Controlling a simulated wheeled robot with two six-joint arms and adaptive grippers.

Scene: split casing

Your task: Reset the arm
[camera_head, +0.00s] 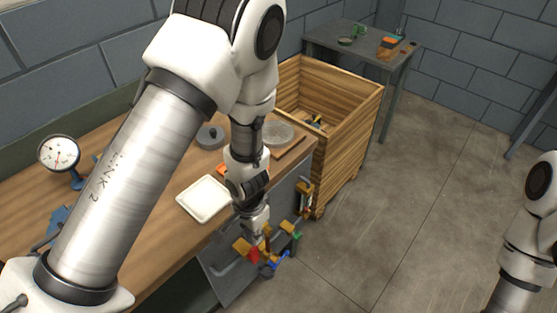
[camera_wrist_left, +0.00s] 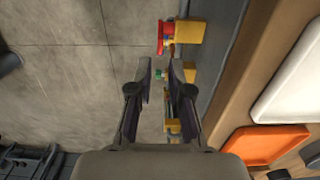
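My left arm reaches in from the left in the head view, over the workbench (camera_head: 150,255). Its gripper (camera_head: 266,243) points down just off the bench's front edge, in front of the grey side panel with coloured fittings. In the left wrist view the two dark fingers of this gripper (camera_wrist_left: 161,72) stand apart, with floor and part of a small green piece seen between them and nothing held. My right arm shows only in part at the right edge of the head view; its gripper is out of frame.
A white tray (camera_head: 204,199) lies near the bench edge, with an orange piece (camera_wrist_left: 262,143) beside it. Red and yellow fittings (camera_wrist_left: 188,33) stick out from the panel. A wooden crate (camera_head: 345,130) stands beyond the bench. A dial gauge (camera_head: 59,152) stands left. The right floor is clear.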

